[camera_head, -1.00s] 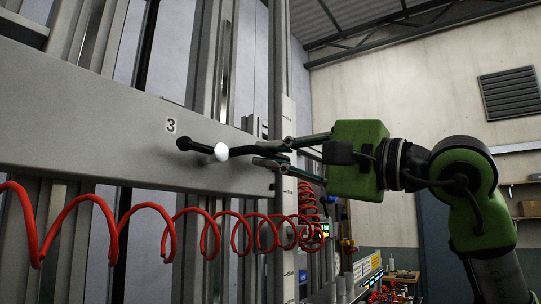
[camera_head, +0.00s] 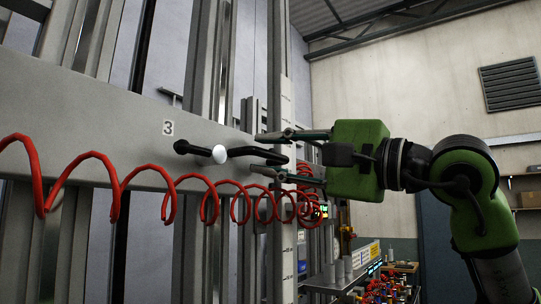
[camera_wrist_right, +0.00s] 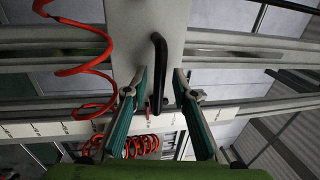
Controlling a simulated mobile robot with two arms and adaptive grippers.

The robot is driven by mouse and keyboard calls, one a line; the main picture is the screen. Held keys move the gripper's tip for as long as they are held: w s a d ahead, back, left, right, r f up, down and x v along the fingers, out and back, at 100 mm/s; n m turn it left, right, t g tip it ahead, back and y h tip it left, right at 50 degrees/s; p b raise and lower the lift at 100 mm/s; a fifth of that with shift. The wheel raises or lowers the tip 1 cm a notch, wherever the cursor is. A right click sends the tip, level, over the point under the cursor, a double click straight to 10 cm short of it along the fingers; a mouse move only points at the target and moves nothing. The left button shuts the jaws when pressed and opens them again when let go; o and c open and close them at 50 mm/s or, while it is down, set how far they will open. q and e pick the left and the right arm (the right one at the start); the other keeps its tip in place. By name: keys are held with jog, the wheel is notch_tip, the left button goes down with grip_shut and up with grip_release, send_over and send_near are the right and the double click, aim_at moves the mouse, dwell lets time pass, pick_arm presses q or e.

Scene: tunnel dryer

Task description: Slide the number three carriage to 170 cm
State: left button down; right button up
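The number three carriage (camera_head: 90,120) is a long grey beam with a "3" label near its right part. My right gripper (camera_head: 262,154) is open, one finger above and one below the handle's end. In the right wrist view the handle (camera_wrist_right: 159,65) stands between the spread fingertips (camera_wrist_right: 160,74), with gaps at both sides. A pale marked scale (camera_head: 287,110) runs along the upright post; its numbers are too small to read. My left gripper is not in view.
A red coiled hose (camera_head: 115,190) hangs across the front of the carriage, running close below my right gripper. Tall grey uprights (camera_head: 208,60) stand behind. A bench with coloured items (camera_head: 385,285) is at the lower right.

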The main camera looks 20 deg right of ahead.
jog(key=v, duration=1.2)
jog(key=shift+w, duration=0.1)
